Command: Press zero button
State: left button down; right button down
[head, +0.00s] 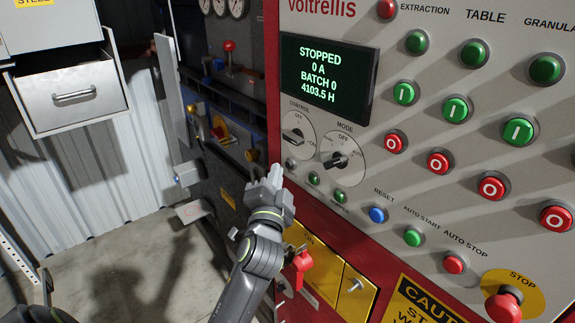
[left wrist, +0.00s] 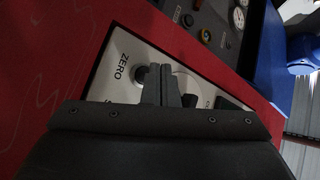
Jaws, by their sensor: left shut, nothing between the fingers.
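The zero button (left wrist: 139,74) is a small round grey knob on the light panel in the left wrist view, beside the printed word ZERO. My left gripper (left wrist: 163,72) is shut and empty, its fingertips just beside the button; I cannot tell whether they touch it. In the head view my left gripper (head: 277,169) points up at the lower left edge of the control panel (head: 440,95). A small grey button (head: 291,165) shows just right of the fingertips there and looks like the same one; its label is not readable. My right gripper is not in view.
A CONTROL dial (head: 294,139) and MODE dial (head: 338,161) sit above small green buttons (head: 313,178). A blue reset button (head: 376,214) and red stop button (head: 503,306) lie right. A red-handled switch (head: 301,262) is below. The display (head: 322,78) reads STOPPED.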

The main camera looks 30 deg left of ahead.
pick_arm(q)
jog(key=s, duration=0.1)
jog(key=s+a, duration=0.1)
jog(key=s, duration=0.1)
jog(key=s+a+p, duration=0.1)
jog(key=shift+s, duration=0.3)
dwell(0.7)
